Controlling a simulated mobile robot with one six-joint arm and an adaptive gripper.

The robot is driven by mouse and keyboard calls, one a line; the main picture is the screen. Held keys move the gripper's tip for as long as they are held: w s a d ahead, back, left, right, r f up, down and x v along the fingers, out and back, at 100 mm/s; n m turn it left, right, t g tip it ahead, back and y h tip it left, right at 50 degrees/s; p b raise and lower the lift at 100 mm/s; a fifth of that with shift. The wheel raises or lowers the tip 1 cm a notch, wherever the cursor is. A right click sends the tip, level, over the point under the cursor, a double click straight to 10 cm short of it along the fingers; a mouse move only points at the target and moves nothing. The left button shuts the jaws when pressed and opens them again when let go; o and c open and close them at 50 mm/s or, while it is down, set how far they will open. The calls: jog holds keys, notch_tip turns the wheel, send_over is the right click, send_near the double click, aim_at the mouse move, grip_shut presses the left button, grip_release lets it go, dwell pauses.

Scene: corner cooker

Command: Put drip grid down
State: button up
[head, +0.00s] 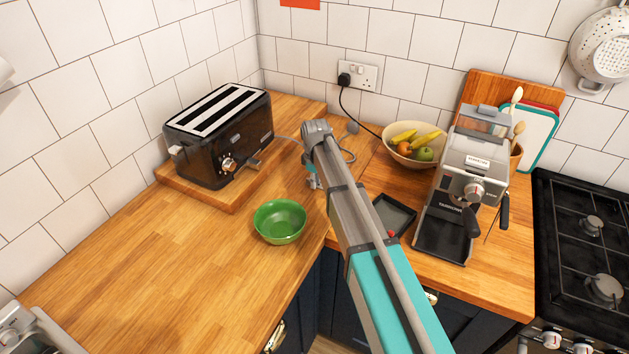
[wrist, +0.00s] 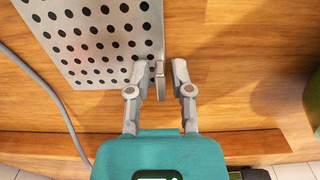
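The drip grid (wrist: 100,40) is a flat metal plate with rows of round holes, at the upper left of the wrist view. It is over the wooden counter; I cannot tell whether it lies flat on it. A small upright tab (wrist: 159,80) shows at its edge. My gripper (wrist: 161,72) is open, with one finger on each side of the tab. A gap shows between the tab and the right finger. In the head view my arm hides the grid and most of the gripper. A dark shallow tray (head: 394,214) lies beside the coffee machine (head: 470,170).
A green bowl (head: 280,222) stands on the counter left of my arm. A black toaster (head: 220,135) on a board is behind it. A grey cable (wrist: 45,90) runs left of the grid. A fruit bowl (head: 388,149) stands at the back.

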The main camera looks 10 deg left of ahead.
jog(key=shift+o, duration=0.5)
jog(key=shift+r, duration=0.2)
notch_tip(320, 180, up, 12)
jog(key=p, duration=1.2)
jog(key=shift+f, duration=0.1)
dwell(0.5)
